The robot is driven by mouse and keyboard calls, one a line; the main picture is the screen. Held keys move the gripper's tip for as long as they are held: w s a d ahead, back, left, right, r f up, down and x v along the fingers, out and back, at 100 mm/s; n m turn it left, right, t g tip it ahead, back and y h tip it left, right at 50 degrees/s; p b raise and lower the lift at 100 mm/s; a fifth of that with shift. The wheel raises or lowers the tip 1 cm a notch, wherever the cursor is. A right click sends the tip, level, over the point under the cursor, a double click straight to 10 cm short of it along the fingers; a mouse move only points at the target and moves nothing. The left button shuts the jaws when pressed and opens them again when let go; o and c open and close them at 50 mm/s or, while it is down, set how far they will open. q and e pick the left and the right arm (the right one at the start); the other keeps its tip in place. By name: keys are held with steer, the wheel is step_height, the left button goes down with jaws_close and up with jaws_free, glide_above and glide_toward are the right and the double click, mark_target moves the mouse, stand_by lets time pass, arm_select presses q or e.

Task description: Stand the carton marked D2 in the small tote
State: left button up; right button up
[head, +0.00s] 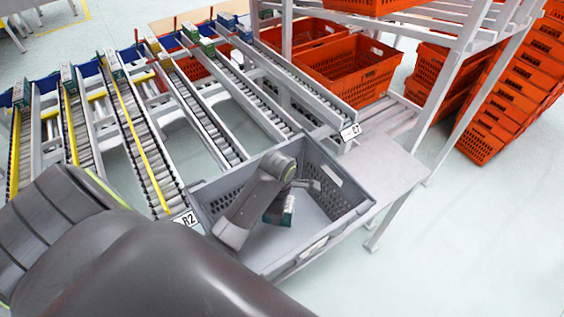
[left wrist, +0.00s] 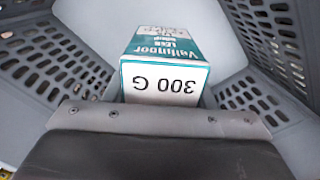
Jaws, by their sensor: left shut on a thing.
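A teal and white carton (head: 281,211) is inside the grey tote (head: 262,264), which sits at the end of the conveyor lanes. My left gripper (head: 292,188) reaches down into the tote and is shut on the carton. In the left wrist view, the carton (left wrist: 165,70) shows "300 G" on its white near face and "Vellmoor" on a teal and white face. No D2 mark is legible. The jaws partly hide the carton, and I cannot tell whether it touches the tote floor. My right gripper is not in view.
Sloping roller lanes (head: 206,115) hold several cartons at their far ends. Orange totes (head: 345,68) stand on the rack behind, with nested stacks (head: 510,90) at right. A rack post (head: 463,55) rises near the grey tote. Floor at lower right is clear.

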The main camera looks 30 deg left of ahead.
arm_select(q)
steer(key=shift+s+f, duration=0.15)
steer(key=shift+f, duration=0.8)
steer(key=f+p, duration=0.1)
steer(key=f, duration=0.3)
steer(key=shift+w+f, duration=0.2)
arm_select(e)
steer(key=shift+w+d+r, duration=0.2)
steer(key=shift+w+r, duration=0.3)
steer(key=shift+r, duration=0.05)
arm_select(q)
steer(key=shift+f, duration=0.1)
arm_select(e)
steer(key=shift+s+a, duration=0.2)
arm_select(q)
steer(key=shift+f, duration=0.55)
steer(key=o, duration=1.1)
steer(key=shift+o, duration=0.2)
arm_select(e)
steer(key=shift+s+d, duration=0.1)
